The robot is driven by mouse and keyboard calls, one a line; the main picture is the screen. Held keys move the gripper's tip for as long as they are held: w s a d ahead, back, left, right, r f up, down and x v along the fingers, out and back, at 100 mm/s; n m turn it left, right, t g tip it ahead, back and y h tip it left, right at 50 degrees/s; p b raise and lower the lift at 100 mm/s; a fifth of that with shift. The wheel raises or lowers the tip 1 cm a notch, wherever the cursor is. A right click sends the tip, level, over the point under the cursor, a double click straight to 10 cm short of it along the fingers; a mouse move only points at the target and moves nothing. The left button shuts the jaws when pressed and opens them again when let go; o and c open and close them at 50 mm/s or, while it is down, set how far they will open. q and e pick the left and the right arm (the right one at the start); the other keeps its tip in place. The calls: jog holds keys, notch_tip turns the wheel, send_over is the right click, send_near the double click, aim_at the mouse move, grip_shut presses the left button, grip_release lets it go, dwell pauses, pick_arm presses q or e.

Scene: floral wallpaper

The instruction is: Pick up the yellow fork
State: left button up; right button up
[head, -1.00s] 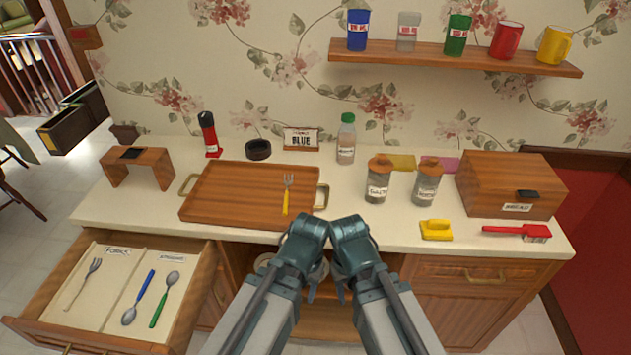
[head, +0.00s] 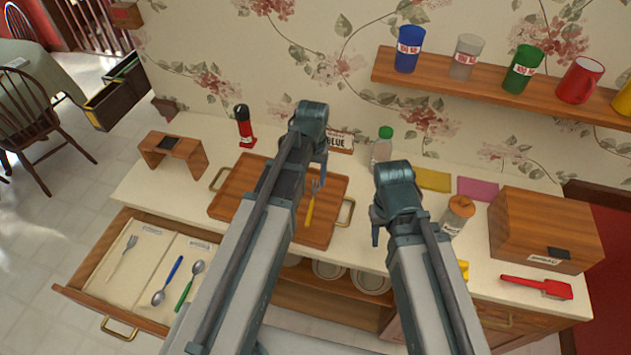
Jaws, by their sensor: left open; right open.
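The yellow fork (head: 310,208) has a yellow handle and grey metal tines. It lies on the right part of the wooden tray (head: 238,182), tines toward the wall. My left gripper (head: 318,165) is open and empty. It is raised over the tray, in the picture just above the fork's tines and apart from it. My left arm hides the middle of the tray. My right gripper (head: 376,232) is open and empty, over the counter to the right of the tray. My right arm hides part of the counter and one of the jars.
An open drawer (head: 100,262) at lower left holds a grey fork, a blue spoon and a green spoon. A green-capped bottle (head: 381,150), a jar (head: 456,216) and a bread box (head: 540,230) stand on the counter (head: 130,190). A shelf (head: 450,85) with cups is above.

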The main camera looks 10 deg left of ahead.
pick_arm(q)
jog(key=w+r, duration=0.1)
pick_arm(e)
jog(key=r, duration=0.1)
pick_arm(q)
jog(key=b, duration=0.8)
send_over(312, 202)
notch_tip(312, 202, down, 9)
jog(key=shift+w+a+r, duration=0.15)
jog(key=shift+r, duration=0.05)
pick_arm(e)
send_over(376, 264)
notch_tip(376, 264, down, 9)
jog(key=shift+a+r, duration=0.15)
jog(key=shift+r, duration=0.05)
pick_arm(q)
notch_tip(376, 264, down, 5)
jog(key=b, duration=0.5)
jog(key=shift+f+b, duration=0.15)
jog(key=shift+b, duration=0.25)
pick_arm(e)
notch_tip(376, 264, down, 5)
jog(key=shift+f, duration=0.2)
pick_arm(q)
jog(key=shift+c, duration=0.4)
pick_arm(e)
jog(key=shift+r, duration=0.1)
pick_arm(q)
grip_shut()
